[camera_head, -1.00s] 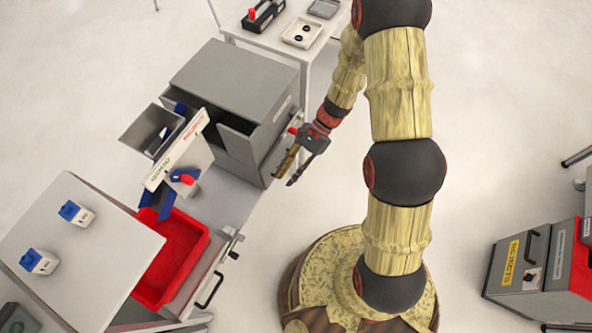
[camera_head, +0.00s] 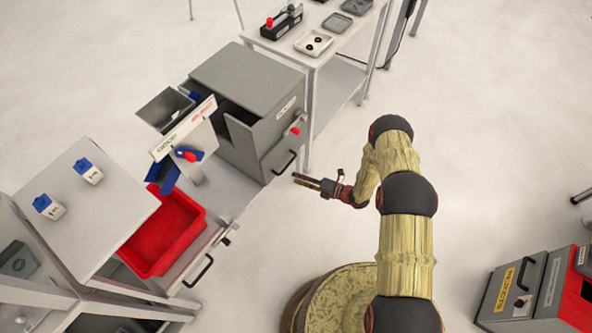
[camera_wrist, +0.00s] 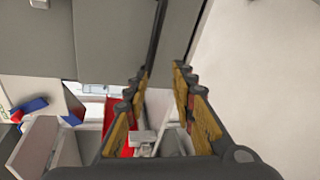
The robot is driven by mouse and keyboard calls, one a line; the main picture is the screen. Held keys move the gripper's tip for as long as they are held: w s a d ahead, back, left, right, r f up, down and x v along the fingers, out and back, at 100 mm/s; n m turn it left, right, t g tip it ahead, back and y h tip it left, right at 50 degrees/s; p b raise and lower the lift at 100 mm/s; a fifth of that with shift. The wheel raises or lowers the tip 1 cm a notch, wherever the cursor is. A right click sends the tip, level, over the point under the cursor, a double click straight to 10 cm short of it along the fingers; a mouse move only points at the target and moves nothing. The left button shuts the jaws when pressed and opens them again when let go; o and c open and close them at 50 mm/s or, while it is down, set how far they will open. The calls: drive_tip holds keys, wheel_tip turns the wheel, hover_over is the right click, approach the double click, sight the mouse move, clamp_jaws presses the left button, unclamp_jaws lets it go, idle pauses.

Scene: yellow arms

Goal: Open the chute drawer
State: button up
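A grey cabinet (camera_head: 248,73) stands left of centre in the head view. Its lower front drawer looks closed and has a black handle (camera_head: 285,163). A second drawer front (camera_head: 205,262) with a black handle (camera_head: 199,271) lies below the red bin (camera_head: 160,236) and also looks closed. I cannot tell which one is the chute drawer. My gripper (camera_head: 297,180) is just right of the cabinet's handle, pointing left, apart from it in the picture. In the wrist view my gripper (camera_wrist: 160,82) has its fingers spread with nothing between them.
A sign panel (camera_head: 183,128) and a blue-and-red part (camera_head: 188,155) stand before the cabinet. A white table (camera_head: 334,62) with trays is behind.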

sight(289, 163)
drive_tip(key=w+a+m, duration=0.1)
drive_tip(key=w, duration=0.1)
drive_tip(key=w+a+m+t+b, duration=0.1)
drive_tip(key=w+a, duration=0.1)
drive_tip(key=w, duration=0.1)
drive_tip(key=w+a+m+b, duration=0.1)
drive_tip(key=w+m, duration=0.1)
drive_tip(key=shift+w+a+f+t+h, duration=0.15)
drive_tip(key=shift+w+a+t+h, duration=0.05)
drive_tip(key=shift+t+h, duration=0.1)
drive_tip(key=shift+c, duration=1.2)
drive_tip(key=c, duration=0.4)
clamp_jaws()
